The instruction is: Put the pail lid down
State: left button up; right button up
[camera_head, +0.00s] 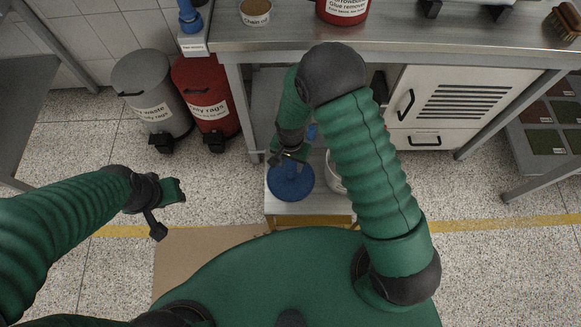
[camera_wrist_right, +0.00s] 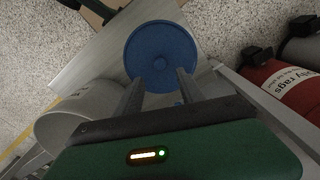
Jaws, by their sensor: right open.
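The blue round pail lid (camera_head: 291,183) lies flat on a pale low shelf (camera_head: 310,208) in the head view. In the right wrist view the lid (camera_wrist_right: 160,50) shows whole, with a small knob at its middle. My right gripper (camera_head: 288,158) is over the lid's far edge; in the wrist view its two fingers (camera_wrist_right: 160,88) are apart, with the lid beyond and between their tips. Whether the fingers touch the lid is unclear. A white pail (camera_head: 335,175) stands right of the lid, partly hidden by my arm. My left gripper (camera_head: 168,208) is away at the left, holding nothing visible.
A steel workbench (camera_head: 400,45) stands above and behind the low shelf. A grey bin (camera_head: 150,90) and a red rags bin (camera_head: 205,95) stand left of it. A white cabinet (camera_head: 460,95) is under the bench at right. Floor at the left is clear.

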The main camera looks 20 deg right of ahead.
jog(key=s+d+r+n+t, duration=0.1)
jog(key=s+d+r+n, duration=0.1)
jog(key=r, duration=0.5)
jog(key=s+d+r+n, duration=0.2)
jog(key=s+r+n, duration=0.1)
jog(key=r, duration=0.4)
jog(key=s+d+r+n+t, duration=0.1)
jog(key=s+d+r+n, duration=0.1)
jog(key=r, duration=0.4)
jog(key=shift+s+d+r+n+t, duration=0.35)
jog(key=shift+s+d, duration=0.2)
jog(key=shift+s, duration=0.65)
jog(key=shift+w, duration=0.1)
